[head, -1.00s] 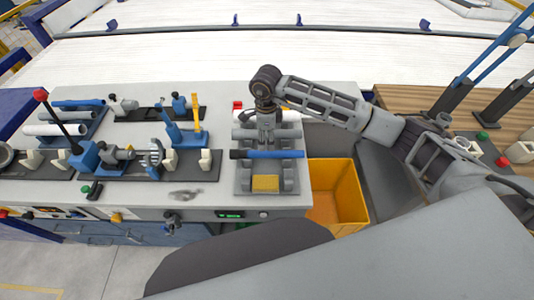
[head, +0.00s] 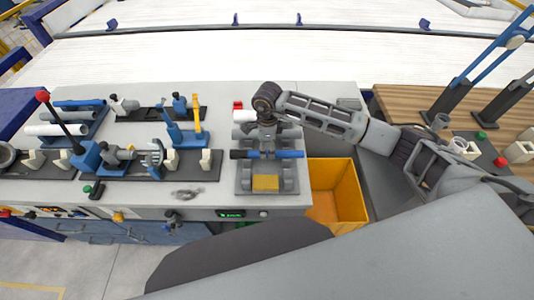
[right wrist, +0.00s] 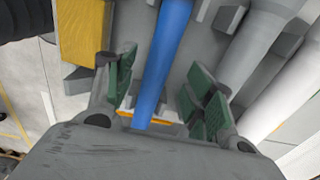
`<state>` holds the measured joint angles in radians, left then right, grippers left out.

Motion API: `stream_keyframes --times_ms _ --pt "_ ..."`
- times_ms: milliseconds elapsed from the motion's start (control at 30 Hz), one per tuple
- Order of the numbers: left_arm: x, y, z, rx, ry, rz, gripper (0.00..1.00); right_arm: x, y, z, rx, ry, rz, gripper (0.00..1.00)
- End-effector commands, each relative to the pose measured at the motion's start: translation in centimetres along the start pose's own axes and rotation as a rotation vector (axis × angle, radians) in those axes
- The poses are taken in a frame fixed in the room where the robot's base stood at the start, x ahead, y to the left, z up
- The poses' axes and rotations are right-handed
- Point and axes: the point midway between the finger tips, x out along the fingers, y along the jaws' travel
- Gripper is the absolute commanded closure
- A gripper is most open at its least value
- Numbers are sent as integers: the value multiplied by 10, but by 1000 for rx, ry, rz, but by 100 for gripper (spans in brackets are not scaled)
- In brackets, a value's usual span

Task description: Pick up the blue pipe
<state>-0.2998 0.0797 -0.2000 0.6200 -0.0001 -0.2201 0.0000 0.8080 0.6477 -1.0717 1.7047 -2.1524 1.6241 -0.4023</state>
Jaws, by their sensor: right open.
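The blue pipe (head: 290,154) lies across the grey holder (head: 246,183) near the front edge of the bench; its left end is dark. In the right wrist view the blue pipe (right wrist: 163,60) runs between the open green-padded fingers (right wrist: 160,92), with a gap on each side. My left gripper is not in view.
Grey and white pipes (right wrist: 260,45) lie beside the blue one in the holder. A yellow block (head: 265,183) sits at the holder's front. A yellow bin (head: 338,195) is to the right. Fixtures with a lever (head: 60,120) stand on the left.

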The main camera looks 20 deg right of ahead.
Motion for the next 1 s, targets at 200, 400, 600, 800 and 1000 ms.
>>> stream_keyframes --times_ms 200,400,600,800,1000 --pt "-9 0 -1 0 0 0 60 22 2 -2 0 1 3 46" --pt "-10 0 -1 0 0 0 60 33 2 -2 0 0 0 46" --pt "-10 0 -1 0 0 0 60 34 2 -2 -1 1 0 46" --pt "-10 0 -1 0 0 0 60 33 2 -2 -1 0 0 46" --pt "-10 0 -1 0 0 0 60 33 2 -2 -1 0 0 66"
